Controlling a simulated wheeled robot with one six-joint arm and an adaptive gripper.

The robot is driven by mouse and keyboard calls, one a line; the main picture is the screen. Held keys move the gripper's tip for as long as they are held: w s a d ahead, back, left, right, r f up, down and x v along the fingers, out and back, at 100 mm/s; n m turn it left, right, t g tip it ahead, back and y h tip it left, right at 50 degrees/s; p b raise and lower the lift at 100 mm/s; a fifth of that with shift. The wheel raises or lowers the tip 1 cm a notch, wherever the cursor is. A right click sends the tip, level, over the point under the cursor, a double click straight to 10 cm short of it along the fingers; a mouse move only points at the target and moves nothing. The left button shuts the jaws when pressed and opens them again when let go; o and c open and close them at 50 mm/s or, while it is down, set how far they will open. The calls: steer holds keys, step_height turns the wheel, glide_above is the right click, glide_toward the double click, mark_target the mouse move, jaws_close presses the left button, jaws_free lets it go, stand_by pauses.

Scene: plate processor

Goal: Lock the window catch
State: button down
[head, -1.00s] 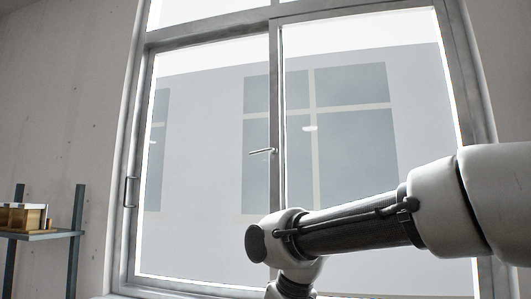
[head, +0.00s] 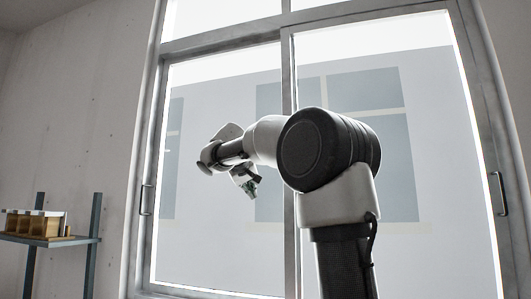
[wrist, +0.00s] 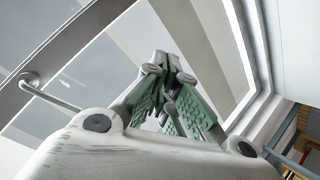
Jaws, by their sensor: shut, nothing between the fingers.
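The window catch (wrist: 52,98) is a thin metal lever on a round base, fixed to the grey window bar at the left of the wrist view. Its free end runs down right toward my gripper's body, which may cover its tip. In the head view my arm hides the catch. My gripper (wrist: 168,68), with green finger pads, is shut and empty, beside the lever and apart from it at the fingers. In the head view my gripper (head: 250,188) hangs tilted in front of the left pane, left of the middle bar (head: 290,250).
The tall window frame (head: 157,150) has a pull handle on its left side (head: 146,200) and another on its right side (head: 498,193). A shelf (head: 50,241) with boxes (head: 35,224) stands at far left.

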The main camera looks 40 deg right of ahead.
step_height(320, 180, up, 20)
steer(key=d+m+t+h, duration=0.1)
steer(key=m+t+h, duration=0.1)
steer(key=m+h, duration=0.3)
steer(key=shift+s+r+m, duration=0.25)
steer(key=shift+s+m, duration=0.2)
steer(key=shift+m, duration=0.05)
steer(key=shift+d, duration=0.1)
steer(key=w+d+f, duration=0.4)
steer(key=w+d, duration=0.2)
steer(key=d, duration=0.3)
steer(key=shift+f+t, duration=0.25)
steer(key=shift+t, duration=0.05)
